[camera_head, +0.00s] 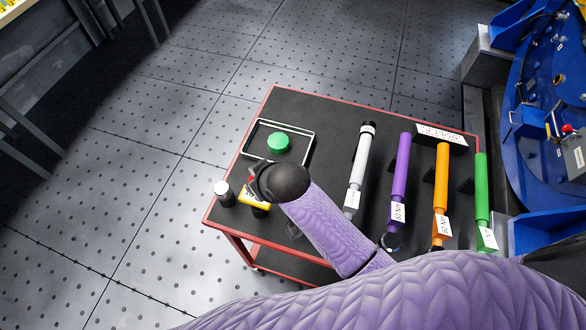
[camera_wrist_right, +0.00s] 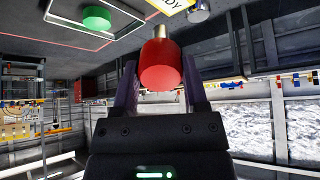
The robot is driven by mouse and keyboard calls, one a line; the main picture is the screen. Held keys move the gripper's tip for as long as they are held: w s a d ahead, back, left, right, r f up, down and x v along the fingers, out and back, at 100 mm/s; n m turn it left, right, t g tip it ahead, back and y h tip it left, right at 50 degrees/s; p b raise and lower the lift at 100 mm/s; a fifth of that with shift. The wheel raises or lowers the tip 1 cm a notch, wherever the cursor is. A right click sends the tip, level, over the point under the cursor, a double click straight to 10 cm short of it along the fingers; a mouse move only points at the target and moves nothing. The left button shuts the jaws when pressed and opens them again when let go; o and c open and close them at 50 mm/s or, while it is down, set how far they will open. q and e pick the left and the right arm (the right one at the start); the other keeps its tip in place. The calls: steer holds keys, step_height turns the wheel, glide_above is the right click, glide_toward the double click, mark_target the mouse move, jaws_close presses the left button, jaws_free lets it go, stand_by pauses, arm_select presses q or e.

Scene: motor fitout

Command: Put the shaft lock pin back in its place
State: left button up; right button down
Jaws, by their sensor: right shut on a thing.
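The shaft lock pin (camera_wrist_right: 161,65) has a red knob and a metal tip, seen in the right wrist view. My right gripper (camera_wrist_right: 160,80) is shut on it, with one finger on each side of the red knob and the metal tip pointing away from the wrist. In the head view my right gripper (camera_head: 258,178) is mostly hidden behind the dark end of my purple arm, over the front left of the red-edged cart (camera_head: 330,110). The pin cannot be made out clearly there. My left gripper is not in view.
The cart carries a tray (camera_head: 310,146) with a green round part (camera_head: 278,142), a yellow-marked item (camera_head: 254,197), a capped bottle (camera_head: 224,191), and white, purple, orange and green tools (camera_head: 399,175). A blue machine (camera_head: 535,100) stands at the right. Open floor lies left.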

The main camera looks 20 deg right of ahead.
arm_select(q)
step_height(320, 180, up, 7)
steer(key=p, duration=0.5)
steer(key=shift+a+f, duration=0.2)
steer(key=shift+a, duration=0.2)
arm_select(e)
steer(key=s+d+g+h, duration=0.2)
steer(key=s+d+g, duration=0.1)
steer(key=d+g, duration=0.3)
steer(key=shift+s+f+n+h, duration=0.2)
steer(key=shift+s+n+h, duration=0.1)
steer(key=shift+n, duration=0.1)
arm_select(q)
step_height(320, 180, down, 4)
steer(key=b, duration=0.3)
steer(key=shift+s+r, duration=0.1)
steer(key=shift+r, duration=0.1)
arm_select(e)
step_height(320, 180, down, 5)
steer(key=shift+f, duration=0.1)
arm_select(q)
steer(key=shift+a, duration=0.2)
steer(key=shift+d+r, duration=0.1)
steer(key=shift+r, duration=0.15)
